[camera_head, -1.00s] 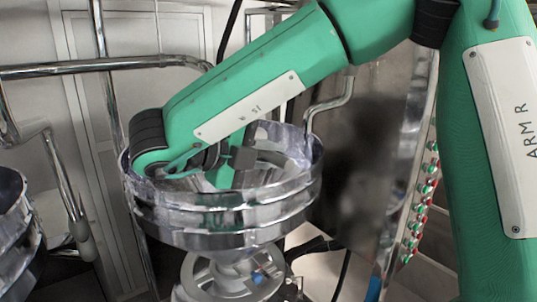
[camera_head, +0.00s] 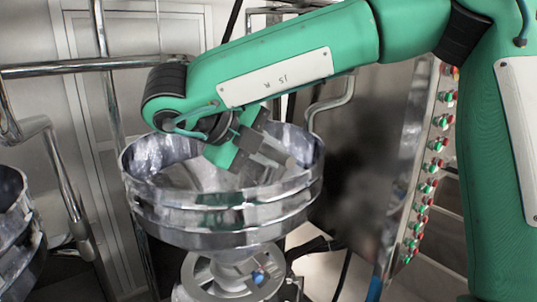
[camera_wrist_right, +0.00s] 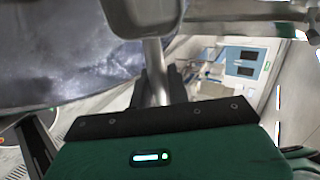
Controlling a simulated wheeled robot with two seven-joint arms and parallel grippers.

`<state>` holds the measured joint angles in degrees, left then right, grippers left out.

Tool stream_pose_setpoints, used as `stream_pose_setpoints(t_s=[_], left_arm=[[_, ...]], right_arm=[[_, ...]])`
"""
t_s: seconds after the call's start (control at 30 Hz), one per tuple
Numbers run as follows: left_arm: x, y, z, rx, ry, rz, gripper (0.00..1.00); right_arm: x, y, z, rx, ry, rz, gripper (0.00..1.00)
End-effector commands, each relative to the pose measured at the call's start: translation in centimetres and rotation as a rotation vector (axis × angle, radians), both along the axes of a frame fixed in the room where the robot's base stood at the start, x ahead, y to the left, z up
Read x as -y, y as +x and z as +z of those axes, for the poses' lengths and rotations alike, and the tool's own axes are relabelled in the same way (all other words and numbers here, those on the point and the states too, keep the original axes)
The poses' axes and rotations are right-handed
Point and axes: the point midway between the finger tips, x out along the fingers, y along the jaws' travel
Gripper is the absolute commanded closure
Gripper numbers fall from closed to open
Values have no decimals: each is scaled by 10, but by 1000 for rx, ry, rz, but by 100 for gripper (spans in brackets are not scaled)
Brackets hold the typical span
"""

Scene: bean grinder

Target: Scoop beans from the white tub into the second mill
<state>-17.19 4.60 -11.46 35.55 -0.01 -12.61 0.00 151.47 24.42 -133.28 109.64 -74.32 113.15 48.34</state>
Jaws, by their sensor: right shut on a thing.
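A shiny metal mill hopper (camera_head: 222,222) with a wide round rim stands in the middle of the head view. I cannot tell whether it is the second mill. My right gripper (camera_head: 270,152) is over its open top, tilted, with the fingers low at the rim's right inner side. It is shut on the metal handle of a scoop (camera_wrist_right: 157,70), seen in the right wrist view; the scoop's pale end (camera_wrist_right: 143,14) is at the top of that view. I cannot tell whether beans are in it. The white tub and my left gripper are not in view.
Another metal hopper (camera_head: 12,240) shows at the left edge. Metal pipes (camera_head: 100,68) run behind on the left. A steel panel with red and green buttons (camera_head: 431,170) stands on the right, near my right arm.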

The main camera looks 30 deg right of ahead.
Motion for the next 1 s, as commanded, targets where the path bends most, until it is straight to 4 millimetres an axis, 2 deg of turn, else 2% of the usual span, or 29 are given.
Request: stream_pose_setpoints(t_s=[0.37,0.8,1.0], left_arm=[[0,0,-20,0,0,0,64],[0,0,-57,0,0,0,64],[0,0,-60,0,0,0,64]], right_arm=[[2,1,-1,-33,448,-5,100],[2,1,2,-79,1039,-9,100],[0,0,7,-88,1149,-7,100]])
